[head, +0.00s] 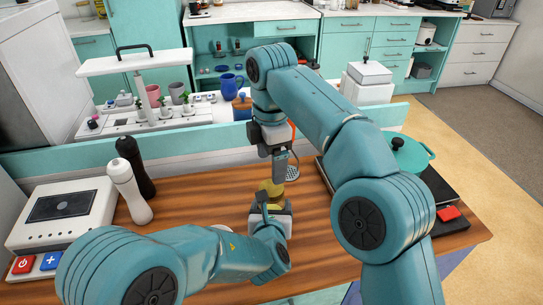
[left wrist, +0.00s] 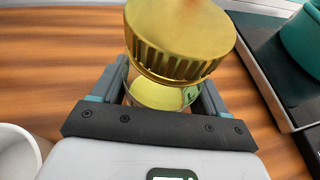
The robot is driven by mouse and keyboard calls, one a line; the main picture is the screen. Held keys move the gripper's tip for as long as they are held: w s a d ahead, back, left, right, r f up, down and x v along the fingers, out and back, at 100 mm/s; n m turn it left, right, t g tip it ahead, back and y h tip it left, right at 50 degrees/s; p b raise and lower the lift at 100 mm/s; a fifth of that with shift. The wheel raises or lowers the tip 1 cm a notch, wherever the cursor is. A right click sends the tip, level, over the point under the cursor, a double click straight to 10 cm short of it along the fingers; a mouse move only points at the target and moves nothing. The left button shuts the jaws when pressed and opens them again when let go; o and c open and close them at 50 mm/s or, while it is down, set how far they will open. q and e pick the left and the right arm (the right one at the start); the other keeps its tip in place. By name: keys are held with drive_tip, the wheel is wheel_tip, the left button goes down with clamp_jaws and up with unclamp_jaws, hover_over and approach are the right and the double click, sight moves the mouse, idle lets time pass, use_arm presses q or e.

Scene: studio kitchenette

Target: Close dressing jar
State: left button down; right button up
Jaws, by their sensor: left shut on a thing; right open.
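The dressing jar's gold ribbed lid (left wrist: 180,42) sits tilted over the mouth of the clear glass jar (left wrist: 160,95) in the left wrist view. The glass shows below the lid's near side; I cannot tell whether the threads engage. My left gripper (left wrist: 157,98) is shut around the jar body, with a finger on each side. In the head view the gold lid (head: 270,188) shows just above my left gripper. My right gripper (head: 279,176) is open directly above the lid, pointing down; its fingertips are partly hidden, and I cannot tell whether they touch the lid.
A white bottle (head: 129,190) and a dark bottle (head: 136,165) stand left beside a white appliance (head: 62,213). A teal pot (head: 409,155) sits on a black hob at right. Behind stand a planter (head: 150,118) and a blue jug (head: 230,86). Bare wood (head: 195,200) lies between.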

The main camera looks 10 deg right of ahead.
sight(271, 188)
drive_tip(key=n, duration=0.5)
drive_tip(key=shift+r, duration=0.15)
drive_tip(key=n, duration=0.6)
drive_tip(key=shift+s+r+n, duration=0.1)
drive_tip(key=shift+r+n, duration=0.05)
drive_tip(key=shift+n, duration=0.15)
drive_tip(key=shift+f, duration=4)
